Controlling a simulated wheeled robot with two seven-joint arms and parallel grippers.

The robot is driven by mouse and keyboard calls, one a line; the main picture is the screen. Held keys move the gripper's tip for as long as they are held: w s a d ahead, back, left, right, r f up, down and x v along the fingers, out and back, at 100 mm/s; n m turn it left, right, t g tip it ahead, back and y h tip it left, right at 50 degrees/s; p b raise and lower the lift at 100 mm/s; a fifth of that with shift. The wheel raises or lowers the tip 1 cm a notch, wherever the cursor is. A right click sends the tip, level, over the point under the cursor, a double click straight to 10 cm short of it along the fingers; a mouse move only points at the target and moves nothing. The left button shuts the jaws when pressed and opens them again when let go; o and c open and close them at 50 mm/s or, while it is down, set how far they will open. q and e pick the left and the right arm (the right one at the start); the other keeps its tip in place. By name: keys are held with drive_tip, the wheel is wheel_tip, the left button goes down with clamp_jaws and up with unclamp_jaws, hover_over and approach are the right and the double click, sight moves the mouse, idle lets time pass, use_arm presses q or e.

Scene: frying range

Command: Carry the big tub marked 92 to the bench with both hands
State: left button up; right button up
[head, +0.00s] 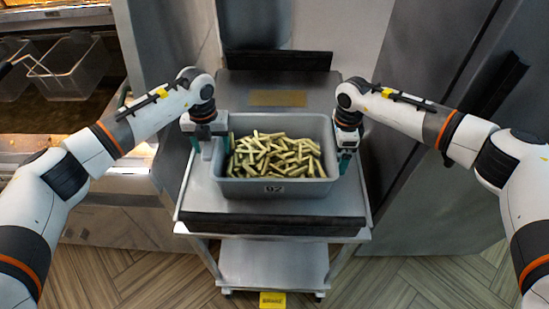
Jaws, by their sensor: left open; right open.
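The big grey tub (235,187) marked 92 stands upright on a wheeled metal cart (340,207). It is full of cut fries, and its number is on the near wall. My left gripper (207,152) is open at the tub's left side, fingers pointing down. My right gripper (345,160) is open at the tub's right side, fingers also pointing down. Whether the fingers touch the tub's walls or straddle its rim is hard to tell. I cannot make out a bench with certainty.
A fryer with wire baskets (72,72) is at the left. Tall grey metal cabinets (420,60) stand behind and to the right. The cart has a lower shelf (272,262), which looks empty. A yellow floor marker (271,300) lies in front. Wooden floor is clear nearby.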

use_arm(q)
clamp_jaws()
use_arm(e)
drive_tip(key=c, duration=1.5)
drive_tip(key=shift+o, duration=0.2)
use_arm(q)
drive_tip(key=shift+r, duration=0.2)
use_arm(e)
drive_tip(key=shift+r, duration=0.2)
